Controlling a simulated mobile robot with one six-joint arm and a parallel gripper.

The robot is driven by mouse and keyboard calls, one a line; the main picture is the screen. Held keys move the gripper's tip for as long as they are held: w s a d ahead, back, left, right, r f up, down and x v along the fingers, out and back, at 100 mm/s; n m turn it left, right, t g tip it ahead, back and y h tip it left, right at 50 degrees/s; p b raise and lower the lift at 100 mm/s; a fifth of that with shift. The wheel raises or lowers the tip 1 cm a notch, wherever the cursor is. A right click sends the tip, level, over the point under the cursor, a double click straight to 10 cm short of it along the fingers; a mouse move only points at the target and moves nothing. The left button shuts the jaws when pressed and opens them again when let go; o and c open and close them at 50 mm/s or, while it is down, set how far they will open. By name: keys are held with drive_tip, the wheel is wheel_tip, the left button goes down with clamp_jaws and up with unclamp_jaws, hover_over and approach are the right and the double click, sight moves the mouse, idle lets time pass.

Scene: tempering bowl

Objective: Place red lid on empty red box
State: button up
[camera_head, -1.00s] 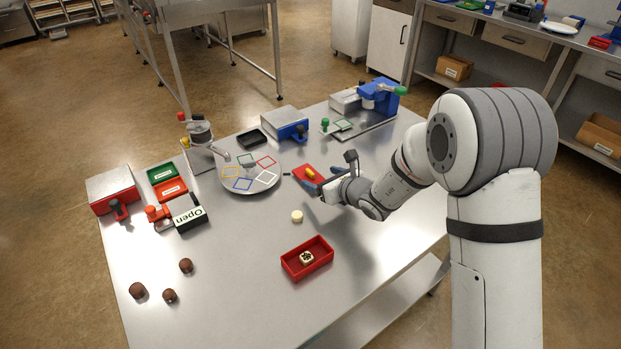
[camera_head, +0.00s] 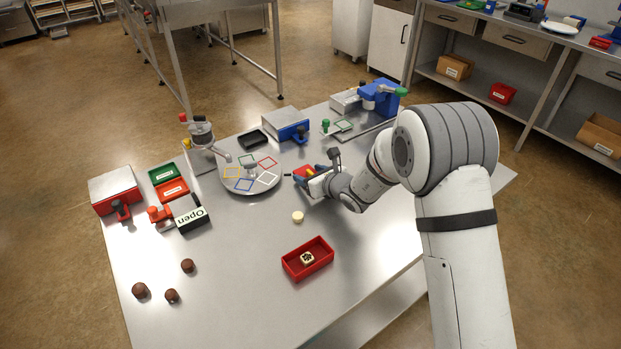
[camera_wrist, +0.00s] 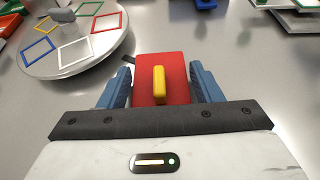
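The red lid (camera_wrist: 174,66) with a yellow handle (camera_wrist: 159,84) lies between the two blue fingers of my gripper (camera_wrist: 160,88) in the wrist view. The fingers are spread on either side of it, with thin gaps seeming to show. In the head view my gripper (camera_head: 307,174) is low over the table and partly covers the lid (camera_head: 301,170). The open red box (camera_head: 321,264) stands near the table's front. It is not empty: a small cream piece with dark marks (camera_head: 307,258) lies in it.
A cream round piece (camera_head: 298,217) lies between lid and box. A round plate with coloured squares (camera_head: 236,189) is left of my gripper. Brown pieces (camera_head: 187,265) lie front left. The table around the box is clear.

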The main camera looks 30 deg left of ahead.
sight(311, 172)
drive_tip(key=c, duration=0.7)
drive_tip(key=shift+o, duration=0.2)
wheel_tip(311, 172, up, 10)
drive_tip(key=w+d+m+t+h+p, duration=0.1)
drive_tip(key=w+d+m+t+h, duration=0.15)
drive_tip(key=d, duration=0.95)
drive_tip(key=w+d+m+t+h+p, duration=0.15)
drive_tip(key=w+d, duration=0.25)
drive_tip(key=d, duration=0.8)
drive_tip(key=s+d+m+t+h, duration=0.1)
drive_tip(key=s+d+m+h, duration=0.1)
drive_tip(key=d, duration=1)
drive_tip(key=s+d+m+t+h+p, duration=0.1)
drive_tip(key=s+d+m+h, duration=0.1)
drive_tip(key=d, duration=1)
drive_tip(key=shift+s+r+m+t, duration=0.2)
drive_tip(key=shift+r+m+t, duration=0.15)
drive_tip(key=shift+m, duration=0.25)
